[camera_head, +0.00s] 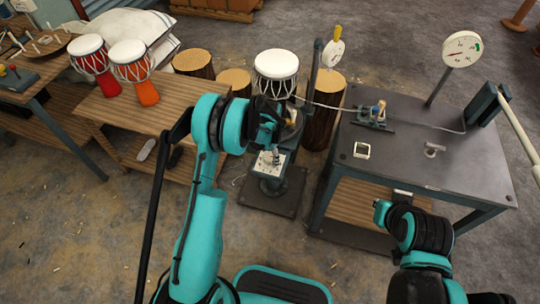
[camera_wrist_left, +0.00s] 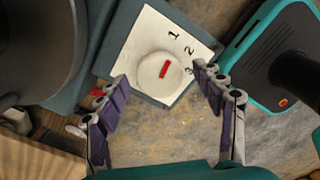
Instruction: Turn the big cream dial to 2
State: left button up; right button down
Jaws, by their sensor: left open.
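The big cream dial (camera_wrist_left: 156,79) is round, with a red mark on its face, on a white plate (camera_wrist_left: 130,62) bearing the numerals 1, 2 and 3. The red mark slants up and right, roughly toward the 1. In the head view the white plate (camera_head: 262,168) tops a dark stand, and my gripper partly covers the dial. My left gripper (camera_head: 271,152) is above the plate. In the left wrist view its open fingers (camera_wrist_left: 155,84) lie on either side of the dial, with visible gaps. My right gripper cannot be made out.
A drum (camera_head: 276,64) stands in the dark frame behind the plate. A dark table (camera_head: 400,175) with small fixtures and a gauge (camera_head: 462,48) is to the right.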

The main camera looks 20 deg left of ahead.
pick_arm(q)
jog(key=shift+c, duration=0.4)
jog(key=c, duration=1.1)
jog(key=shift+m, duration=0.3)
jog(key=m, duration=0.3)
jog(key=shift+b, duration=0.3)
jog(key=shift+m, duration=2)
